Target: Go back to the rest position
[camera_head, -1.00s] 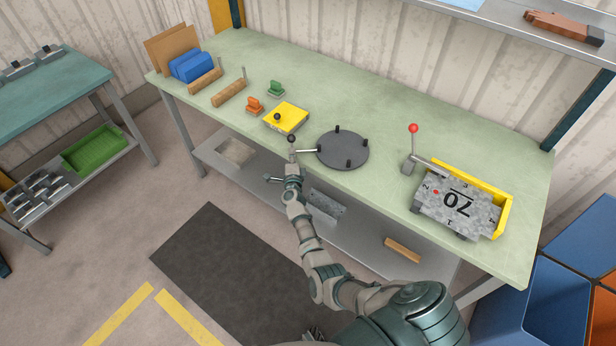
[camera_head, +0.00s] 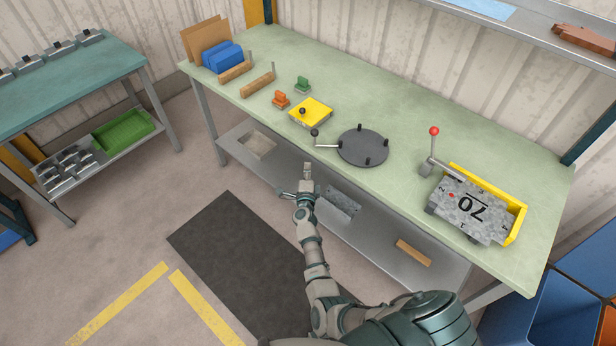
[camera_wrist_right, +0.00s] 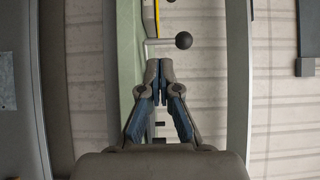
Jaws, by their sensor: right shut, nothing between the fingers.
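My right gripper (camera_head: 307,170) is in front of the green workbench's near edge, left of the round dark turntable (camera_head: 363,147). Its fingers are shut with nothing between them, which the right wrist view (camera_wrist_right: 160,68) also shows. The turntable's crank ends in a dark ball knob (camera_head: 315,132), and the knob shows just beyond the fingertips in the wrist view (camera_wrist_right: 183,40). The gripper is apart from the knob. My left gripper is not in view.
A lower shelf (camera_head: 380,235) runs below. Open floor and a dark mat (camera_head: 235,265) lie in front.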

